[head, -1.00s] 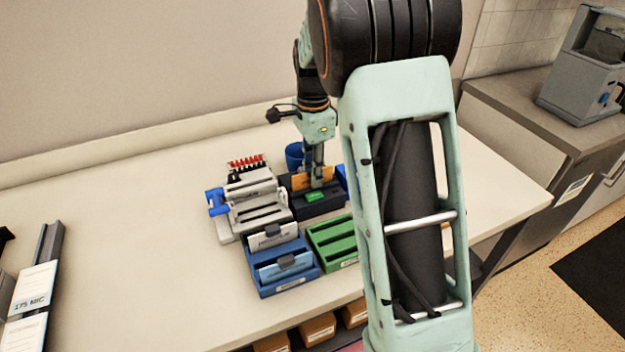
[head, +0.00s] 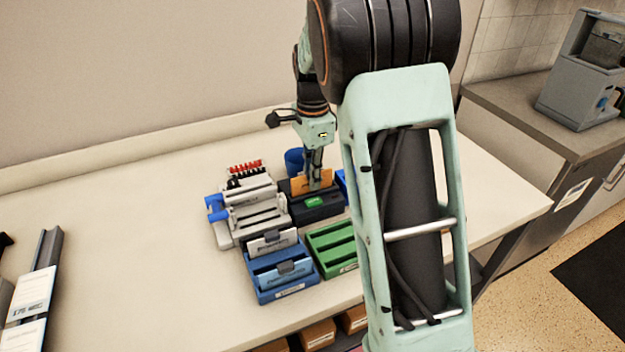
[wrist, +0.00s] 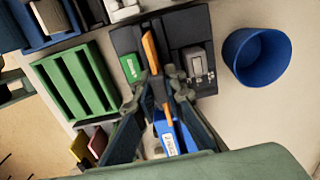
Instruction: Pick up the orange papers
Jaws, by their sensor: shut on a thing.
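The orange papers (head: 312,183) stand upright in a dark holder (head: 318,212) with a green label, at the middle of the bench. In the wrist view the orange papers (wrist: 151,52) show edge-on as a thin strip, passing between my fingers. My gripper (head: 315,180) points down over the holder and is shut on the orange papers. In the wrist view my gripper (wrist: 160,86) has a fingertip on each side of them. The papers' lower edge is hidden in or behind the holder.
A green slotted tray (head: 331,248) and a blue tray with cards (head: 282,288) stand in front. A grey binding machine (head: 250,205) is at the left. A blue cup (wrist: 255,57) stands close by the holder.

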